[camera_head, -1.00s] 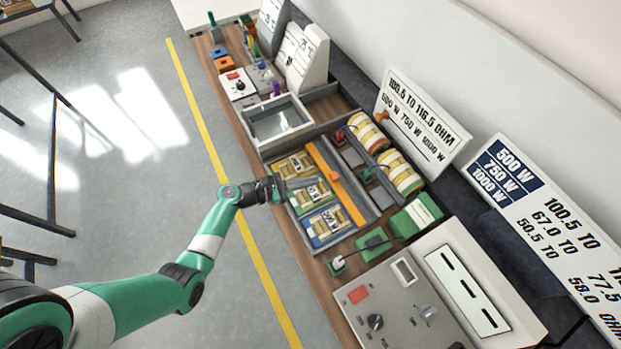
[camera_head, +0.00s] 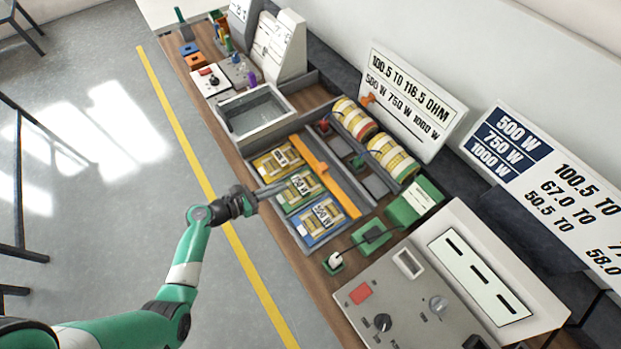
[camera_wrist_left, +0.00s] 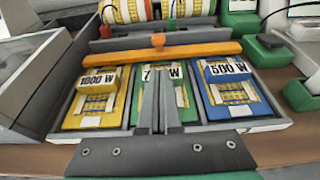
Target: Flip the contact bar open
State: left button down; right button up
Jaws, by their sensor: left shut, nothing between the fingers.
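The contact bar (camera_head: 326,176) is a long orange bar with a small knob, lying across the far ends of a grey tray's three bays. It also shows in the left wrist view (camera_wrist_left: 190,51), with its knob at the middle. Below it sit a yellow 1000 W plate (camera_wrist_left: 95,100), a green 750 W plate (camera_wrist_left: 181,100) and a blue 500 W plate (camera_wrist_left: 238,92). My left gripper (camera_wrist_left: 159,72) is shut and empty, its fingers over the green plate, short of the bar. In the head view the left gripper (camera_head: 284,186) reaches in from the left. My right gripper is not in view.
Yellow-and-red rolls (camera_head: 388,158) stand behind the tray. A grey open bin (camera_head: 243,138) is to the left. Green blocks (camera_head: 370,238) with a cable and a control panel (camera_head: 420,300) are to the right. Sign boards stand along the wall.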

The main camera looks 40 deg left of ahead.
pick_arm(q)
jog(key=shift+w+d+f+b, duration=0.15)
jog(key=shift+w+f+b, duration=0.3)
jog(key=shift+f+b, duration=0.2)
jog(key=b, duration=0.3)
send_near(322, 171)
jog(key=w+f, duration=0.2)
jog(key=w, duration=0.3)
jog(key=shift+f, duration=0.4)
jog(key=shift+w, duration=0.55)
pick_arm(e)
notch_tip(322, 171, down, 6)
